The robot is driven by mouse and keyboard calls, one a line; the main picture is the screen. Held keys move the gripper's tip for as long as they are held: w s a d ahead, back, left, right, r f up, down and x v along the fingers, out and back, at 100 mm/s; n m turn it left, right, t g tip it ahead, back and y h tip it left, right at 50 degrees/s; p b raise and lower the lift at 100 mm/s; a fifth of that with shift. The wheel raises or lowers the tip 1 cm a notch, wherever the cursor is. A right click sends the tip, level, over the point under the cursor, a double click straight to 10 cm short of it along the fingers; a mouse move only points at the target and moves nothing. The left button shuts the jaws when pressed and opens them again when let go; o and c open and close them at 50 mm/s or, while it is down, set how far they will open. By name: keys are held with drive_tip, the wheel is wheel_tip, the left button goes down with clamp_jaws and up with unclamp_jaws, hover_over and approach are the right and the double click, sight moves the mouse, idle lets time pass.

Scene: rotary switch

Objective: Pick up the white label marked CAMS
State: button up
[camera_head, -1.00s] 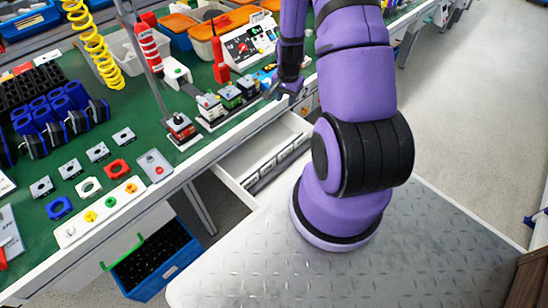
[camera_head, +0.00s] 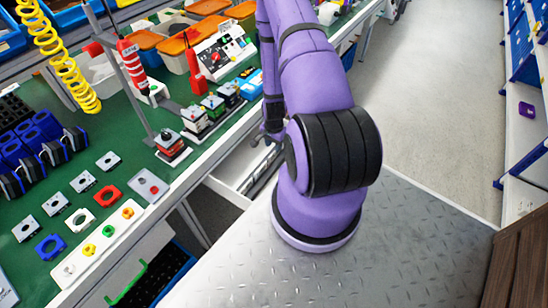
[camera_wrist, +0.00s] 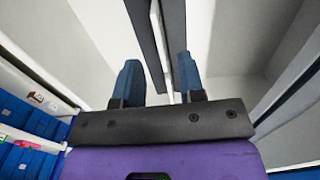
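My gripper (camera_head: 266,139) is low beside the bench's front edge, over the open white drawer (camera_head: 222,187). In the wrist view, the two blue fingers of my gripper (camera_wrist: 158,82) are apart, pointing into the drawer (camera_wrist: 225,40). A dark strip with a pale edge (camera_wrist: 147,35) runs up the middle, between and beyond the fingers. I cannot tell whether the fingers touch it. No label marked CAMS can be read in either view. My arm hides part of the drawer in the head view.
A blue crate (camera_head: 172,268) stands below the bench. The drawer's pale walls lie close around my gripper. Open floor (camera_head: 425,95) lies to the right.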

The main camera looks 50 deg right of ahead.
sight(274, 157)
drive_tip(key=shift+d+f, duration=0.15)
drive_tip(key=shift+f, duration=2.65)
clamp_jaws()
